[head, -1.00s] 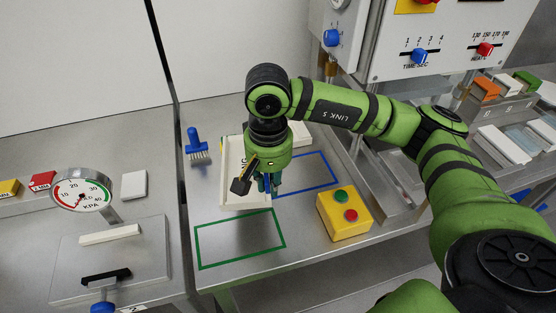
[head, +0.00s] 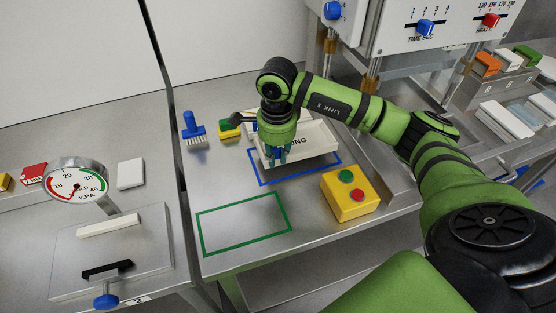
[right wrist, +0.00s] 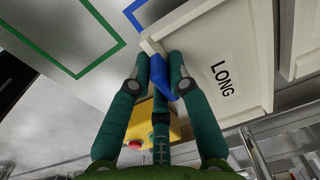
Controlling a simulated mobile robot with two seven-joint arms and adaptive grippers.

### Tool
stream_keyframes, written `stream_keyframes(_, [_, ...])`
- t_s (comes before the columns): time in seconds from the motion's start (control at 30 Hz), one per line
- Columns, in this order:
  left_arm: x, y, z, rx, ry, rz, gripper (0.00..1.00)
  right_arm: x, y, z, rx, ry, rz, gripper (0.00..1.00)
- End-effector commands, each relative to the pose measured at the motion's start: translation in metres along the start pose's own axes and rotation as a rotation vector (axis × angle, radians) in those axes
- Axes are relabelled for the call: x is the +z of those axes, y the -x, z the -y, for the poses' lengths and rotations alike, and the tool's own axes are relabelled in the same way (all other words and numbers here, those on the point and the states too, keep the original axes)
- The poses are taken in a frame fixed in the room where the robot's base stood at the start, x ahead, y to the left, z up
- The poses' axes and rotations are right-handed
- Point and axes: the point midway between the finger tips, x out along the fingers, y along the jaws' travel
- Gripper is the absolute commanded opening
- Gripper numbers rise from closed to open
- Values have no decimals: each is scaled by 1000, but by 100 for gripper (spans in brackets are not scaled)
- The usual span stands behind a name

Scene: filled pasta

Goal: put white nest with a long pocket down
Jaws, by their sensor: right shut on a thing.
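The white nest with a long pocket (head: 318,138) is a shallow tray lettered LONG, partly hidden by my right arm in the head view. My right gripper (head: 277,157) is shut on its blue grip. In the right wrist view the blue grip (right wrist: 170,82) sits between the fingers, with the nest (right wrist: 205,75) to the right. The nest overlaps the back of the blue outline (head: 300,173) on the bench. I cannot tell whether it touches the bench. My left gripper is not in view.
A green outline (head: 247,242) on the bench is empty. A yellow box with green and red buttons (head: 349,206) stands right of it. A blue brush (head: 193,130) and a yellow-green sponge (head: 228,130) lie at the back. A pressure gauge (head: 77,186) stands at left.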

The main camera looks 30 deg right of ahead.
Motion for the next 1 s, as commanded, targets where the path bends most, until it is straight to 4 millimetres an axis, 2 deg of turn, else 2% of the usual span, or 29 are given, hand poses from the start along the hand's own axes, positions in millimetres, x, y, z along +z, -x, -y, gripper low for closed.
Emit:
stream_keyframes(0.3, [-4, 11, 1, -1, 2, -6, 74, 0, -36, -2, 2, 2, 0, 0])
stream_keyframes(0.63, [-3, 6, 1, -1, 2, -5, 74, 0, -41, -2, -1, 3, 0, 0])
stream_keyframes(0.67, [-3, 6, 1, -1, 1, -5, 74, 0, -41, -2, -1, 3, 0, 23])
stream_keyframes(0.7, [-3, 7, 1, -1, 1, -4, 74, 0, -40, -2, -1, 3, 0, 39])
stream_keyframes(0.73, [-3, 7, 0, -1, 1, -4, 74, 0, -40, -2, 0, 3, 0, 43])
stream_keyframes(1.0, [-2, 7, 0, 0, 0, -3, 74, 0, -40, -2, 0, 3, 0, 43])
